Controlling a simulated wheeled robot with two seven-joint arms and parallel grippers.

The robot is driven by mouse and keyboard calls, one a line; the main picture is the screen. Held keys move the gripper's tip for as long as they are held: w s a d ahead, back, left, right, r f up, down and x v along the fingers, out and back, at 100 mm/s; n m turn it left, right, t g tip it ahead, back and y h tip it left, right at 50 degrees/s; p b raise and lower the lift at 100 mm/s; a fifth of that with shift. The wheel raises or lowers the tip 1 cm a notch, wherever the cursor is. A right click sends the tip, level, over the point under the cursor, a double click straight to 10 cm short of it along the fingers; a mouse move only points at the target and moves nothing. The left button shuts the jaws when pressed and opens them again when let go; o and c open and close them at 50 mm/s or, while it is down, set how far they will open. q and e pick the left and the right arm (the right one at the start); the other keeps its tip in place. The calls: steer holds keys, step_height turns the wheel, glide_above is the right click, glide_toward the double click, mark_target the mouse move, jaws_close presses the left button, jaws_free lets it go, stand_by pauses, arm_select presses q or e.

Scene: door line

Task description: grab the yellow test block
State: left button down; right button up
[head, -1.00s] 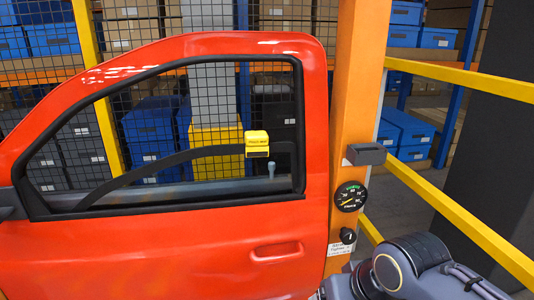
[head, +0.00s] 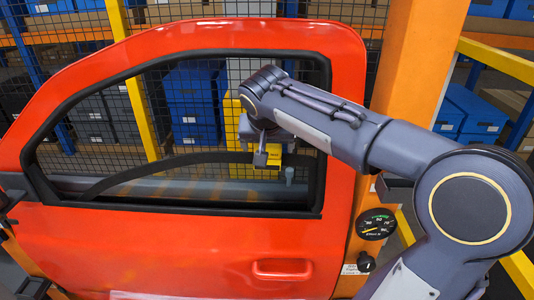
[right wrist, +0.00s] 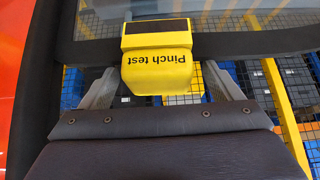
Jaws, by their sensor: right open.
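The yellow test block (right wrist: 158,72), marked "Pinch test", sits on the black strap that crosses the window of the red car door (head: 180,240). In the head view, only a small part of the block (head: 268,167) shows behind my right gripper (head: 261,150). In the right wrist view, my right gripper (right wrist: 160,80) is open, with one finger on each side of the block's near end. Gaps show between the fingers and the block, so it is not gripped. My left gripper is not in view.
The window frame surrounds my right gripper. An orange post (head: 415,60) with a round gauge (head: 376,224) stands right of the door. Yellow rails (head: 498,60) lie farther right. Wire mesh and shelves with blue bins (head: 195,100) are behind the window.

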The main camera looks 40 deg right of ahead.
steer(key=shift+x, duration=1.1)
steer(key=shift+r, duration=0.1)
steer(key=c, duration=1.4)
steer(key=shift+r, duration=0.1)
